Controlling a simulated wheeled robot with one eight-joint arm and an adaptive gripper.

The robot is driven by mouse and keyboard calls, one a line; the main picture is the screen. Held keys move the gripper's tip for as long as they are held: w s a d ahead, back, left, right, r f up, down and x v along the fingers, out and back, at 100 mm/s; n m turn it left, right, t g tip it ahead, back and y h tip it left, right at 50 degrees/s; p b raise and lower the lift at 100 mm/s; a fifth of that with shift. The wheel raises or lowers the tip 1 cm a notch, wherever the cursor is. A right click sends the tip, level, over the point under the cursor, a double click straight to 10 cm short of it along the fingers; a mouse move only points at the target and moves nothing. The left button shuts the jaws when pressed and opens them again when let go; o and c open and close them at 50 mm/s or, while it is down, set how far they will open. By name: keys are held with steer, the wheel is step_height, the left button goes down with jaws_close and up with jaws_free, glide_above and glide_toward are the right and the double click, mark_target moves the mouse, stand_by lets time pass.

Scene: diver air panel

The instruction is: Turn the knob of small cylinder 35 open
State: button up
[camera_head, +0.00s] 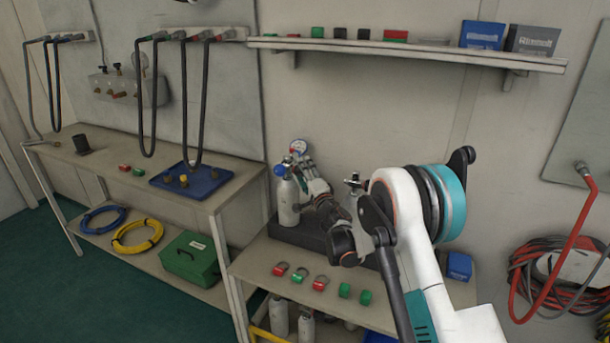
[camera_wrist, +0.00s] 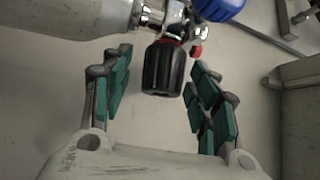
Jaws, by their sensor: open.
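A small white-grey cylinder (camera_head: 288,203) stands upright in a dark block on the right bench, with a blue part (camera_head: 279,171) and a round gauge (camera_head: 298,147) at its top. No number is readable on it. In the wrist view the cylinder body (camera_wrist: 70,14) enters from the upper left, with its metal valve and black ribbed knob (camera_wrist: 163,70). A blue round part (camera_wrist: 219,8) is at the top. My gripper (camera_head: 308,172) is at the valve. In the wrist view my gripper (camera_wrist: 161,82) is open, its teal-padded fingers on either side of the knob, with gaps visible.
Another valve top (camera_head: 354,183) shows right of my gripper, its body hidden behind my arm. Red and green tags (camera_head: 320,283) lie along the bench front. A shelf (camera_head: 410,48) runs above. The left bench holds a blue tray (camera_head: 205,181).

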steer(key=c, duration=1.1)
steer(key=shift+o, duration=0.2)
steer(key=shift+n, duration=0.3)
steer(key=shift+n+t+y, duration=1)
steer(key=shift+n+y, duration=0.6)
steer(key=shift+n, duration=0.5)
steer(key=o, duration=1.1)
steer(key=shift+c, duration=0.2)
